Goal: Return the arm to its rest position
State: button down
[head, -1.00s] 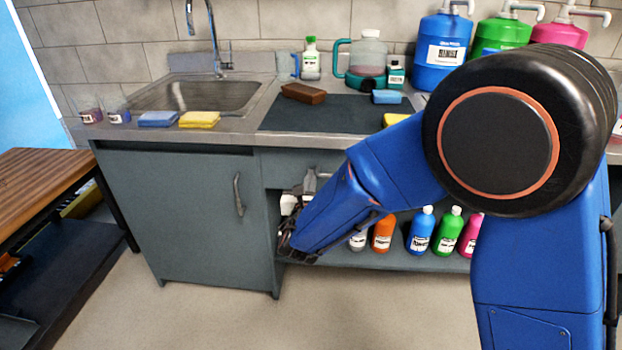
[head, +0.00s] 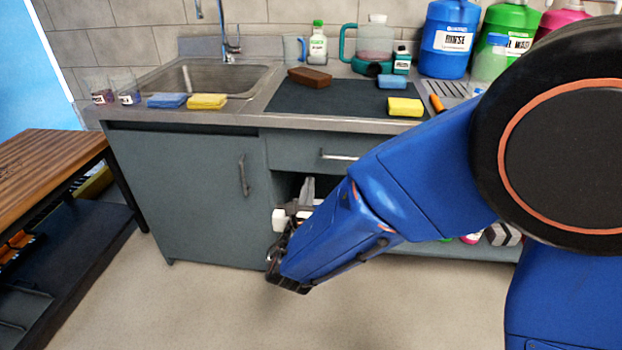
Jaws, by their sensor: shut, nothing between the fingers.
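My blue arm crosses the right half of the head view, with its large dark round joint at the right edge. The forearm (head: 335,235) slants down and left in front of the sink cabinet. My gripper (head: 305,195), grey and white, sticks up past the forearm's far end, in front of the cabinet's open shelf. It is partly hidden by the forearm. It is shut and empty.
The sink counter (head: 240,117) carries sponges, a brown brush block (head: 310,76), a dark mat (head: 340,97) and several bottles and jugs. A wooden-topped bench (head: 45,165) stands at left. The floor (head: 200,305) in front is clear.

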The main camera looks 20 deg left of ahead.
jog(key=w+d+r+m+g+h, duration=0.1)
jog(key=w+d+r+m+h, duration=0.2)
jog(key=d, duration=0.5)
jog(key=w+d+m+g+h, duration=0.1)
jog(key=d+m+h, duration=0.25)
jog(key=d, duration=0.55)
jog(key=w+d+r+m+g+h, duration=0.1)
jog(key=w+d+r+m+h, duration=0.2)
jog(key=d, duration=0.5)
jog(key=s+d+f+m+g+h, duration=0.1)
jog(key=s+d+m+g, duration=0.3)
jog(key=d, duration=0.5)
jog(key=s+d+m+g+h, duration=0.1)
jog(key=d+m+h, duration=0.1)
jog(key=d+m, duration=0.5)
jog(key=s+d+f+m+g+y, duration=0.2)
jog(key=s+d+m+g, duration=0.4)
jog(key=s+d, duration=0.6)
jog(key=s+m+t+y, duration=0.1)
jog(key=s+m+y, duration=0.5)
jog(key=s+m, duration=0.5)
jog(key=shift+s+a+r+m, duration=0.15)
jog(key=shift+s+r+m, duration=0.2)
jog(key=shift+m, duration=0.3)
